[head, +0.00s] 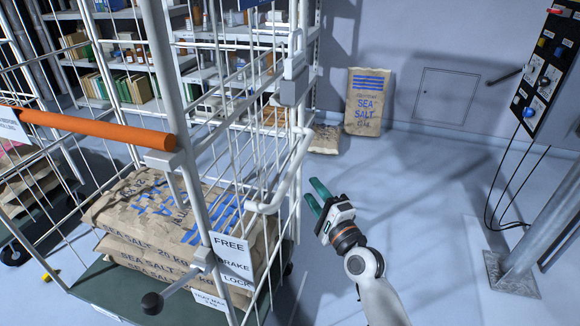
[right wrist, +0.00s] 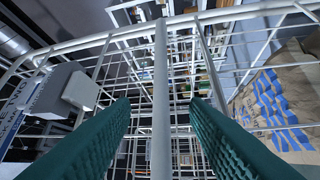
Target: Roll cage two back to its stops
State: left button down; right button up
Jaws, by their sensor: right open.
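A white wire roll cage (head: 209,190) loaded with sea salt sacks (head: 150,225) stands at the left and centre of the head view. No cage number is readable on it. A white handle tube (head: 299,160) bends out from its right side. A brake lever with a black knob (head: 153,302) sits low beside a FREE / BRAKE / LOCK sign (head: 232,257). My right gripper (head: 316,193) is open and empty, just right of the handle. In the right wrist view, a white upright tube (right wrist: 161,100) lies between its green fingers, contact unclear. My left gripper is not in view.
An orange bar (head: 95,128) crosses the cage at left. More sacks (head: 28,180) stand on the far left. A control panel (head: 545,75) and a metal post (head: 535,235) are at right. Floor between is clear.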

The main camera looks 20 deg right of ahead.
aim_at(295, 167)
jog(key=x, duration=1)
jog(key=shift+w+a+f, duration=0.1)
jog(key=shift+w+f, duration=0.05)
jog(key=shift+w, duration=0.1)
grip_shut()
